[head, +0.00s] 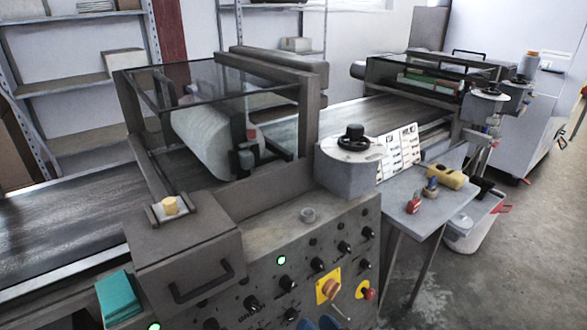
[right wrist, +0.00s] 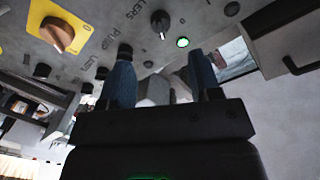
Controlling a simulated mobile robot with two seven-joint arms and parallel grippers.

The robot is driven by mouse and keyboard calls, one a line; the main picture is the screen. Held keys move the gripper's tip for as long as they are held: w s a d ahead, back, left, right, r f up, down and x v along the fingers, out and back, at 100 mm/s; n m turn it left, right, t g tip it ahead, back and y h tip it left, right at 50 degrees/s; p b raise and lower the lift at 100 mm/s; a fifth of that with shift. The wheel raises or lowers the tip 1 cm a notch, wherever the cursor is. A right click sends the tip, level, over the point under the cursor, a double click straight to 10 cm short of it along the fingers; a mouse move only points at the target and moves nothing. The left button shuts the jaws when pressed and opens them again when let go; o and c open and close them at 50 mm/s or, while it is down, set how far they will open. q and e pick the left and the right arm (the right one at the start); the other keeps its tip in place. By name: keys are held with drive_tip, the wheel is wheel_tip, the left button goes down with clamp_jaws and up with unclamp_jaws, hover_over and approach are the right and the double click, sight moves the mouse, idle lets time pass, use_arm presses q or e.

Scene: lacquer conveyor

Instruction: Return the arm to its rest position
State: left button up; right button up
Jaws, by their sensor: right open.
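My right gripper (head: 319,323) shows only as blue fingertips at the bottom edge of the head view, in front of the lower control panel (head: 240,297). In the right wrist view the gripper (right wrist: 162,72) has its two blue fingers apart, with nothing held between them. The panel face (right wrist: 110,25) with its black knobs lies beyond the fingertips. I cannot tell the exact gap to the panel. The rotary switch on a yellow plate (head: 328,285) is close to the fingertips in the head view; the switch also shows at upper left in the wrist view (right wrist: 58,33). My left gripper is not in view.
A red button (head: 368,293) and several knobs stick out of the panel. A black handle (head: 202,284) projects from the box at left. A side table (head: 425,208) carries small tools, and a white bin (head: 473,228) stands beyond it. The floor at right is clear.

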drive_tip(key=s+d+f+g+h+p, duration=0.1)
drive_tip(key=s+d+f+h, duration=0.2)
drive_tip(key=s+d, duration=0.7)
drive_tip(key=s+d+f+n+g+h+p, duration=0.1)
drive_tip(key=s+d+f+g+h+p, duration=0.1)
drive_tip(key=s+d+h, duration=0.4)
drive_tip(key=s+d+f, duration=0.1)
drive_tip(key=s+d, duration=0.3)
drive_tip(key=d, duration=0.2)
idle(1.0)
